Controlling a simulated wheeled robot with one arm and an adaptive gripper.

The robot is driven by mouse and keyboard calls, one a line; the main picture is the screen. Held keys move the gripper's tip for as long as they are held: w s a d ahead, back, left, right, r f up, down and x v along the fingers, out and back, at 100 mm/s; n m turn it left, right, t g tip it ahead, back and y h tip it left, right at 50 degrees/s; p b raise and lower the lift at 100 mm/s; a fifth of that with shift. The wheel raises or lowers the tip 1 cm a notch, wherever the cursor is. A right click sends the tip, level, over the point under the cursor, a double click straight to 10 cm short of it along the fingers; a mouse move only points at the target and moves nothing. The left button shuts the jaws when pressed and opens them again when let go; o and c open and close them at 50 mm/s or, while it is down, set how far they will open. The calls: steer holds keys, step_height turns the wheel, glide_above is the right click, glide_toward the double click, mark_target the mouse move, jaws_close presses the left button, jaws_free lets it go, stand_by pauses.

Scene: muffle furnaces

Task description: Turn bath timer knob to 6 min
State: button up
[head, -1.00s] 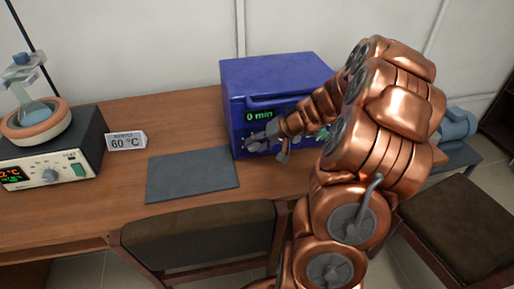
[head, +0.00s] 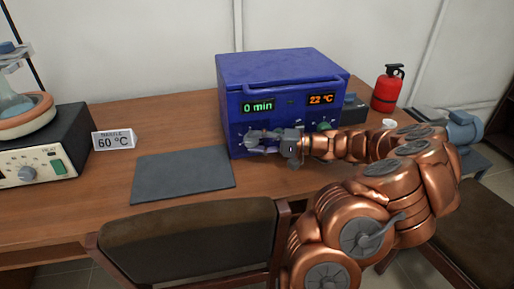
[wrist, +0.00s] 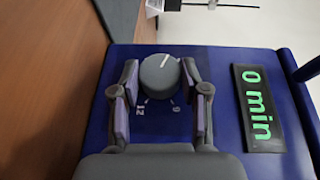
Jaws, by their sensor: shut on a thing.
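The blue bath (head: 285,75) stands on the wooden table, and its green display (head: 257,107) reads 0 min. The same display (wrist: 258,108) reads 0 min in the wrist view. The grey timer knob (wrist: 160,77) has a white pointer line aimed up and slightly right in that view. Printed numbers sit below the knob, 12 at left and a single digit at right that I cannot read surely. My gripper (wrist: 160,72) has a finger on each side of the knob and is shut on it. In the head view my gripper (head: 257,138) covers most of the knob.
An orange display (head: 321,99) reads 22 °C above a green knob (head: 323,126) on the bath's right. A grey mat (head: 183,174), a 60 °C sign (head: 114,140) and a heater (head: 45,145) are to the left. A red extinguisher (head: 387,88) stands behind right. A chair (head: 195,235) is in front.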

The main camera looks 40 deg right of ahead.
steer(key=shift+f+t+y+b, duration=0.1)
steer(key=shift+t+y+b, duration=0.2)
steer(key=shift+y+b, duration=0.15)
steer(key=shift+m, duration=0.3)
steer(key=o, duration=1.1)
steer(key=shift+o, duration=0.2)
steer(key=v, duration=1.2)
steer(key=shift+f, duration=0.25)
steer(key=shift+r, duration=0.15)
